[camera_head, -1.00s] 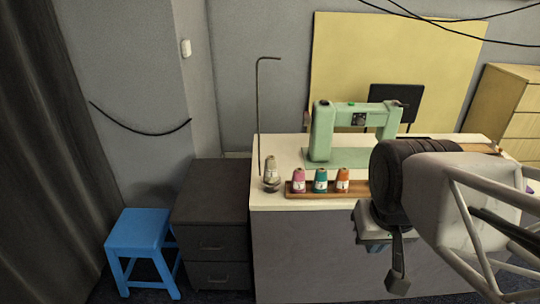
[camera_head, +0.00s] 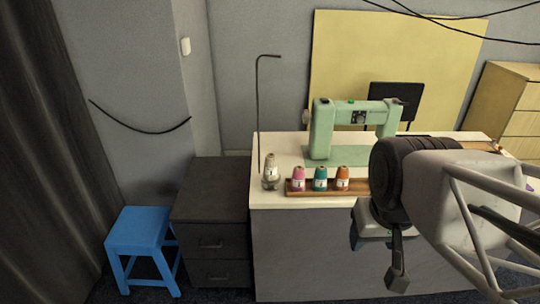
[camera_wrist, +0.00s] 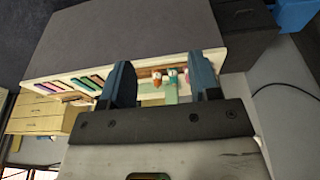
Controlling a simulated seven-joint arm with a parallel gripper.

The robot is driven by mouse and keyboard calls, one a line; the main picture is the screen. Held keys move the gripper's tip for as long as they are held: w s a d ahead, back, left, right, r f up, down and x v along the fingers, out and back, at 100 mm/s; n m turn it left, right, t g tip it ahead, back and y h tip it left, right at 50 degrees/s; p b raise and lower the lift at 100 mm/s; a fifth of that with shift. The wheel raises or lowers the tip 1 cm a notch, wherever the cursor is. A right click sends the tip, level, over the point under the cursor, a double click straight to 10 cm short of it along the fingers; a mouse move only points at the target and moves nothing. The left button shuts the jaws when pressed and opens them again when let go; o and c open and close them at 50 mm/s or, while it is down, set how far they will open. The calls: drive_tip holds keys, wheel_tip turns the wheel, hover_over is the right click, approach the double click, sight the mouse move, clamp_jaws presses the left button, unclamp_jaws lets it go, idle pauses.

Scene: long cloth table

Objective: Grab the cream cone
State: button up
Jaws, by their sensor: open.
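The cream cone (camera_head: 271,172) stands upright at the left end of the white table top (camera_head: 280,202), beside a tall thin hooked rod (camera_head: 258,110). My gripper (camera_head: 366,240) is in front of the table, to the right of the cone and apart from it, with its blue fingers partly hidden by my arm. In the wrist view, the two blue fingers (camera_wrist: 162,68) are spread with nothing held between them. Some coloured cones show beyond the gap there; I cannot make out the cream cone in that view.
A wooden tray (camera_head: 313,193) with pink (camera_head: 299,177), teal (camera_head: 320,179) and orange (camera_head: 343,179) cones sits just right of the cream cone. A green sewing machine (camera_head: 322,130) stands behind. A dark drawer cabinet (camera_head: 211,220) and blue stool (camera_head: 140,230) are left of the table.

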drive_tip(key=o, duration=0.3)
drive_tip(key=shift+o, duration=0.2)
drive_tip(key=w+a+t, duration=0.2)
drive_tip(key=w, duration=1.1)
drive_tip(key=n+t+y, duration=0.2)
drive_tip(key=t+y, duration=0.1)
drive_tip(key=t, duration=0.4)
approach(271, 155)
drive_tip(key=shift+w+a+f, duration=0.3)
drive_tip(key=shift+w+f, duration=0.15)
drive_tip(key=shift+f, duration=0.05)
drive_tip(key=shift+x, duration=1.25)
drive_tip(key=shift+w, duration=0.15)
